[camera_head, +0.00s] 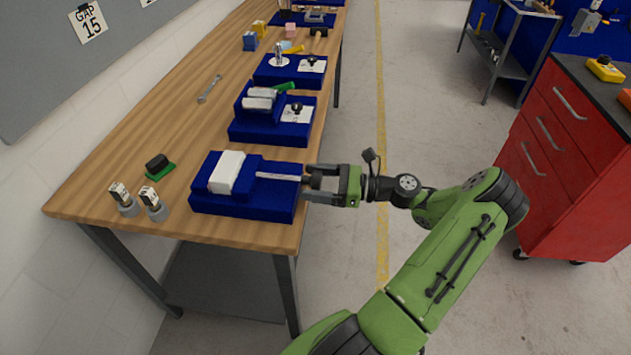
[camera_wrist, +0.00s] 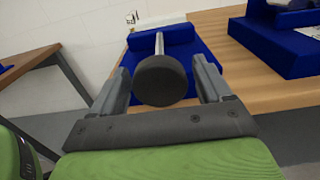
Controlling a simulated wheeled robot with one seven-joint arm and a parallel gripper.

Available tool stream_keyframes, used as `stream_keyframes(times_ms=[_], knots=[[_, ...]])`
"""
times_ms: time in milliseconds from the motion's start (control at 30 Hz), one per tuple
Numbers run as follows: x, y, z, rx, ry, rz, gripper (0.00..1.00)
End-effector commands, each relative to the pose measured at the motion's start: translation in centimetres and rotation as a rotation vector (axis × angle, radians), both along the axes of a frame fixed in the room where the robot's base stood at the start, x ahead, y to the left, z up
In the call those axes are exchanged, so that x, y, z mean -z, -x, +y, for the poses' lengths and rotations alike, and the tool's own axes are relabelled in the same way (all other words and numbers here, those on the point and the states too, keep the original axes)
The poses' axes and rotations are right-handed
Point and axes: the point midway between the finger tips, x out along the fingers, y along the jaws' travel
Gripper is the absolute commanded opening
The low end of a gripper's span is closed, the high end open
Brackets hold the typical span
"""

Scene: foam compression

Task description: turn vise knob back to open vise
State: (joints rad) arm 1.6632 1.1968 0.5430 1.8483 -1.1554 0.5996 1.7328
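The blue vise (camera_head: 255,202) stands at the near end of the wooden bench, with a white foam block (camera_head: 227,172) between its jaws. A metal screw (camera_head: 278,177) runs from the vise toward my gripper. The dark round knob (camera_wrist: 161,80) sits at the screw's end, between my fingers in the wrist view. My gripper (camera_head: 318,184) reaches in from the right at knob height. In the wrist view its two fingers (camera_wrist: 163,88) stand apart on both sides of the knob, with gaps showing. The blue vise body (camera_wrist: 200,60) lies behind the knob.
The wooden bench (camera_head: 150,125) also holds more blue fixtures (camera_head: 268,132) farther back, a wrench (camera_head: 209,88), a black-and-green brush-like item (camera_head: 158,167) and two small labelled stands (camera_head: 154,205). A red drawer cabinet (camera_head: 565,150) stands to the right. The floor between is open.

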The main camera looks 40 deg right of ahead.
Motion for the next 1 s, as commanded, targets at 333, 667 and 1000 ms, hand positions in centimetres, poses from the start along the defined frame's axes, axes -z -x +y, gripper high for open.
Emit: stream_keyframes(times_ms=[333, 667, 1000], knots=[[-0.01, 0.04, -0.02, -0.001, 0.0, 0.0, 0.26], [-0.09, 0.03, -0.01, -0.002, 0.043, -0.033, 0.26], [-0.14, 0.01, -0.11, -0.001, 0.237, -0.181, 0.26]])
